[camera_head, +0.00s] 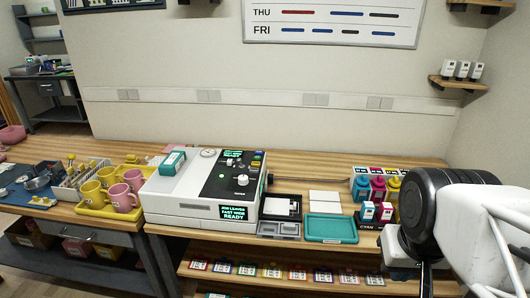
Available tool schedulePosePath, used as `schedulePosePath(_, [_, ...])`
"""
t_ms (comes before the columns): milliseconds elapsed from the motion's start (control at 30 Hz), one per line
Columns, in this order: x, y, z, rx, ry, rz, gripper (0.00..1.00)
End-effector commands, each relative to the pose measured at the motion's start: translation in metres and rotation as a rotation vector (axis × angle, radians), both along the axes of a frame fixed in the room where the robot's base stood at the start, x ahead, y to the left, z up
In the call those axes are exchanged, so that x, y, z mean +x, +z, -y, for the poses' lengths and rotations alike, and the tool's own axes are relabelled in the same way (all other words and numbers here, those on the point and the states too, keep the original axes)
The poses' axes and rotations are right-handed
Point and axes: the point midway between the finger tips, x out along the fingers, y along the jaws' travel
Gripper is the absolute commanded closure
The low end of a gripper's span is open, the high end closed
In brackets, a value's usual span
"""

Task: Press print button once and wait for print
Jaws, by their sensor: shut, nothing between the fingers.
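The press (207,188) is a white box-shaped machine with a black top panel (222,182), standing on the wooden table left of the middle. A small top screen and a front screen (233,213) show green text; the front one reads READY. A pale round button (242,180) sits on the panel, with small red and green controls farther back. Their labels are too small to read, so I cannot tell which is the print button. My arm shows at the right edge, well apart from the press. My gripper's fingertips are not in view.
A yellow tray (97,212) with yellow and pink mugs stands left of the press. A teal box (172,163) lies on its top. Right are grey trays, a teal tray (330,228) and coloured ink bottles (378,188). A whiteboard (333,20) hangs behind.

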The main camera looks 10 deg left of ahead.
Motion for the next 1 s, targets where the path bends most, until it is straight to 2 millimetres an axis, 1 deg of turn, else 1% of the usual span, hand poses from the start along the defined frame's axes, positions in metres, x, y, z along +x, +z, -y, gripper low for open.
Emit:
schedulePosePath(800, [0.0001, 0.0001, 0.0000, 0.000, 0.000, 0.000, 1.00])
schedulePosePath(1000, [0.0057, 0.0025, -0.0001, -0.006, 0.002, 0.002, 1.00])
